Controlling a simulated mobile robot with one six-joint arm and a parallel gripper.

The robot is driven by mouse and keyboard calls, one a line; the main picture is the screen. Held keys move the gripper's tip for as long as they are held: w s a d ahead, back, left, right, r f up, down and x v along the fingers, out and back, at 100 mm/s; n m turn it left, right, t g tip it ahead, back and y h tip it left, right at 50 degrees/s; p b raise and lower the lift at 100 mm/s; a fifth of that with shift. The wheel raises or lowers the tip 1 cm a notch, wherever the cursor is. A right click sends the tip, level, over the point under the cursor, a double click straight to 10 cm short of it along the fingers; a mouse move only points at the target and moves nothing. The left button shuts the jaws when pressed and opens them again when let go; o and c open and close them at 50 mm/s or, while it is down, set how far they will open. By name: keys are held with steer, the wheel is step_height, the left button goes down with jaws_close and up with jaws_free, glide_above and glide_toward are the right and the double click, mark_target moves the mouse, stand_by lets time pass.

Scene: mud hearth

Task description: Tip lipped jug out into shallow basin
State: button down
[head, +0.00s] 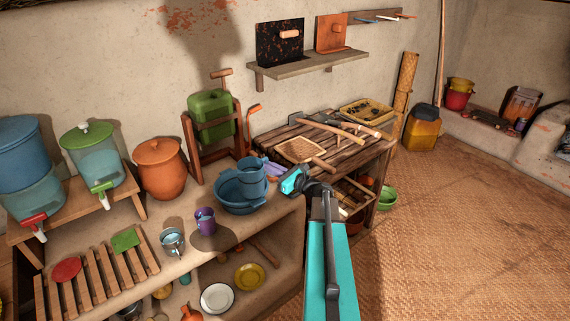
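A blue jug (252,180) appears upright over the opening of a wide blue basin (238,206), which stands on the mud counter. The jug overlaps the basin's right inner side. I cannot tell whether it rests in the basin or hangs just above it. My gripper (280,176) is at the right of the jug, with its teal body close to the jug's side. Its fingertips are partly hidden and too small to read, so I cannot tell whether they hold the jug. The jug's contents are not visible.
A purple mug (205,222) and a grey metal cup (172,243) stand left of the basin. A slatted wooden rack (95,285) lies further left. A clay pot (160,168) and a green jerrycan (210,115) stand behind. A cluttered wooden table (300,138) is at the right.

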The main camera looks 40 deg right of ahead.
steer(key=s+a+r+n+g+y, duration=0.1)
steer(key=a+r+n+g+y, duration=0.1)
steer(key=a, duration=1.8)
steer(key=s+a+r+n+g+y, duration=0.2)
steer(key=a+n+g+y, duration=0.3)
steer(key=a, duration=1.6)
steer(key=n+y, duration=0.1)
steer(key=y, duration=0.3)
steer(key=shift+s+n, duration=0.25)
steer(key=shift+n, duration=0.05)
steer(key=shift+d+r, duration=0.1)
steer(key=shift+d, duration=0.05)
